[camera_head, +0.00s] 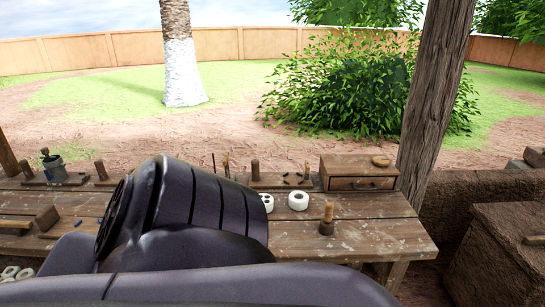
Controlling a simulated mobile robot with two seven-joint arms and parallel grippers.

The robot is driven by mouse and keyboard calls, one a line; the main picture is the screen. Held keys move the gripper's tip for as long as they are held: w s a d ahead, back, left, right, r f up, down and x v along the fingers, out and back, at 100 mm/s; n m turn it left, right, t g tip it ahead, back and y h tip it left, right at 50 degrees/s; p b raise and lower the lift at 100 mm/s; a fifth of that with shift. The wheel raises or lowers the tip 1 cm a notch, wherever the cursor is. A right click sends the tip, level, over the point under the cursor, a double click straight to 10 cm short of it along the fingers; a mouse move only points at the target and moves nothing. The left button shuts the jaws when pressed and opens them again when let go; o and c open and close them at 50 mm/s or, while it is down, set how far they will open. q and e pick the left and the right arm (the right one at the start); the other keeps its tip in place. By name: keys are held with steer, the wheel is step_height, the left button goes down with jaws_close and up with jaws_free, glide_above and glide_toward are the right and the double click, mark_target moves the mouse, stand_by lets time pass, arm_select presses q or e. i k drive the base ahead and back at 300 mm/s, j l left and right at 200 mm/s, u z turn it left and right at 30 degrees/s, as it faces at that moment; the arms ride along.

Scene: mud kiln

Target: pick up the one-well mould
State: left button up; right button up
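A small white round block with one dark hole in its top (298,201) sits on the wooden table; it looks like the one-well mould. Just left of it is a similar white block with more than one dark hole (267,202), partly hidden behind my dark arm. My arm links fill the lower middle of the view and cover much of the table. Neither gripper shows, so I cannot see whether either is open or shut.
The table (390,237) also bears a wooden drawer box (360,173) behind right, an upright wooden-handled tool (327,219) in front right, and a grey pot (54,169) far left. A wooden post (433,95) rises behind the right end. Mud-coloured blocks (500,255) stand at right.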

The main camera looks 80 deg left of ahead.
mark_target(298, 200)
steer(key=u, duration=2.4)
